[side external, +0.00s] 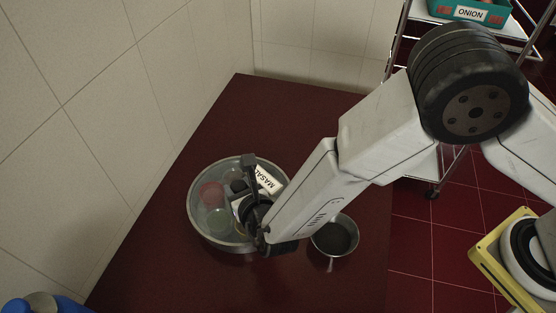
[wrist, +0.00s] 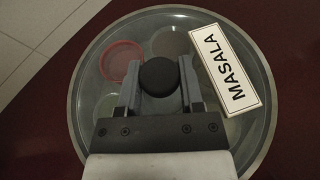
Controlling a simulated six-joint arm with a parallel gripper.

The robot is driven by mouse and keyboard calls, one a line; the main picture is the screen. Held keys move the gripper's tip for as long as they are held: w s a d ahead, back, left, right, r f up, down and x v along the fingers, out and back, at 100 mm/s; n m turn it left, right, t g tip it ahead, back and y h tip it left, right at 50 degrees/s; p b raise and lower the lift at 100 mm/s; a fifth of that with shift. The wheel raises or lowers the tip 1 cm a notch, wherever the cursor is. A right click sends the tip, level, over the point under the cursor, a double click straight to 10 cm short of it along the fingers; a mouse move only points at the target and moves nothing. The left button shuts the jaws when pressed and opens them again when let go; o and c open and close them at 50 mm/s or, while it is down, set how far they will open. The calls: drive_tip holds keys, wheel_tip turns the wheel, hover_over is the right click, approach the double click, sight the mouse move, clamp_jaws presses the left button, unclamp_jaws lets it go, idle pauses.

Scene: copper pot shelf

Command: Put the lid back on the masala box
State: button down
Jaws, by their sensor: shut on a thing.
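The clear round lid (wrist: 215,120) has a dark knob (wrist: 157,77) and a white MASALA label (wrist: 227,67). My gripper (wrist: 160,80) is shut on the knob, one finger on each side. In the side view the lid's label (side external: 268,181) shows beside my gripper (side external: 243,195). The round metal masala box (side external: 208,239) stands on the dark red counter under the lid. Red, green and other small bowls show through the lid. The lid looks roughly centred over the box; I cannot tell whether it touches the rim all round.
Tiled walls (side external: 90,120) border the counter at left and back. A blue item (side external: 45,303) is at the lower left. A trolley with a teal ONION crate (side external: 470,12) stands behind right.

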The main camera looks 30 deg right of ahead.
drive_tip(key=shift+s+d+f, duration=0.15)
drive_tip(key=shift+f, duration=0.4)
drive_tip(key=shift+c, duration=0.7)
unclamp_jaws()
drive_tip(key=shift+r, duration=3.75)
